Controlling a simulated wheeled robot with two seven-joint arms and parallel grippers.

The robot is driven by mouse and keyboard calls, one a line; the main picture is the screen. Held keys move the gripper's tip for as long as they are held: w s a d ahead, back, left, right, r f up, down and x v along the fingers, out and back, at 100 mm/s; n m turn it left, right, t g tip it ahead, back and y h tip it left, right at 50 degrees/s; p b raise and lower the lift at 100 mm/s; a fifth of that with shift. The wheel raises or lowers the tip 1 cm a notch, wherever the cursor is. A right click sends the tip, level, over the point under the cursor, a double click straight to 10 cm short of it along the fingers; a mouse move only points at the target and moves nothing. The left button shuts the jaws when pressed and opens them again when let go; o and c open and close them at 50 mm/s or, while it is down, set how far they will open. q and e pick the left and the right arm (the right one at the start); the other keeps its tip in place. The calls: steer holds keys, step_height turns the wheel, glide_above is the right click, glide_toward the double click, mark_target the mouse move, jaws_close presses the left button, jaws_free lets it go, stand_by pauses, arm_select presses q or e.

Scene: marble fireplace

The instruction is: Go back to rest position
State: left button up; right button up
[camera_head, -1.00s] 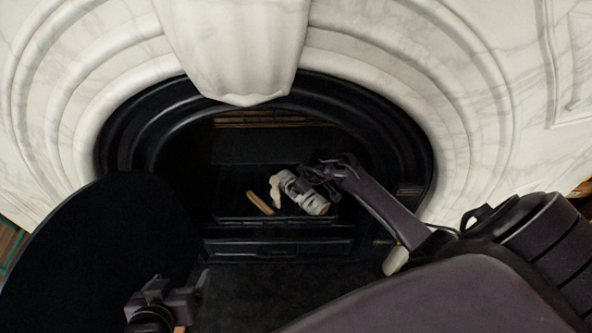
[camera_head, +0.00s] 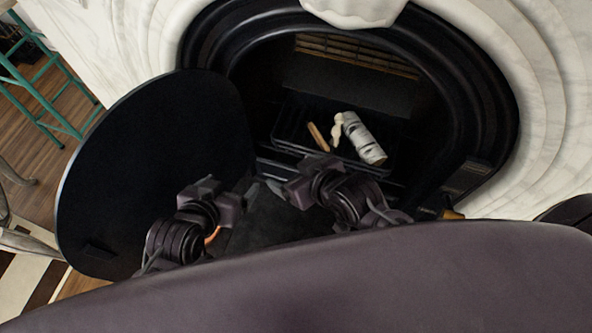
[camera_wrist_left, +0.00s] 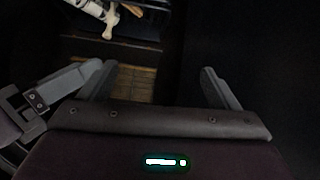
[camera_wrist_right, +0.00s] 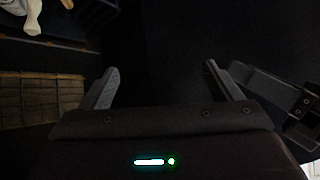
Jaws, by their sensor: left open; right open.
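My left gripper (camera_head: 222,190) is low in the middle of the head view, in front of the round black fireplace door (camera_head: 130,160). Its two fingers stand apart with nothing between them in the left wrist view (camera_wrist_left: 158,88). My right gripper (camera_head: 287,178) is just right of it, in front of the fireplace opening. In the right wrist view (camera_wrist_right: 162,85) its fingers are also apart and empty. A pale birch log (camera_head: 362,138) lies in the dark grate (camera_head: 285,120), clear of both grippers.
A brown stick (camera_head: 318,137) and a small pale piece (camera_head: 337,130) lie beside the log. White marble (camera_head: 548,120) surrounds the black arch. A teal stool (camera_head: 45,100) stands far left on a wooden floor.

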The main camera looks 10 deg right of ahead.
stand_by(0.4)
